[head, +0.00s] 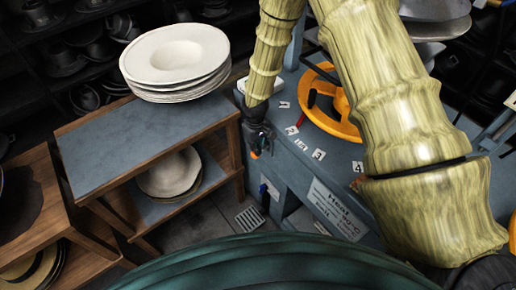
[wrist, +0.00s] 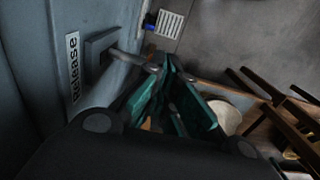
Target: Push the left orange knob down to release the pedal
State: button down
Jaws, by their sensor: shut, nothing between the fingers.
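The left orange knob (head: 254,155) shows as a small orange spot just below my gripper (head: 259,142) at the left end of the blue press table. My gripper points down there, beside or over the knob; I cannot tell whether they touch. In the wrist view, a grey lever (wrist: 130,60) sticks out of the blue panel by the "Release" label (wrist: 73,67). Its outer end meets the teal fingers of my gripper (wrist: 170,67), which hide the knob. The fingers are shut and hold nothing. The pedal cannot be made out.
A shelf unit (head: 130,140) with stacked pale hat forms (head: 175,55) stands close left of my gripper. A blue-tipped part (head: 263,189) sticks out lower on the press side, near a floor drain (head: 250,218). An orange handwheel (head: 345,128) is on the table.

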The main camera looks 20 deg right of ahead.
jog(key=shift+f+b, duration=0.35)
jog(key=shift+f, duration=0.55)
jog(key=shift+r, duration=0.1)
jog(key=shift+r+p, duration=2.65)
jog(key=shift+r, duration=1.35)
jog(key=s+f+m, duration=0.1)
jog(key=s+f, duration=0.3)
jog(key=s, duration=0.5)
jog(key=s+f+m+y, duration=0.1)
jog(key=s+f, duration=0.3)
jog(key=s, duration=0.5)
jog(key=s+f+m, duration=0.1)
jog(key=s+f, duration=0.2)
jog(key=s, duration=0.6)
jog(key=s+d+m+h+b, duration=0.1)
jog(key=s+d, duration=0.2)
jog(key=s, duration=0.6)
jog(key=shift+s+d, duration=0.2)
jog(key=shift+d, duration=0.05)
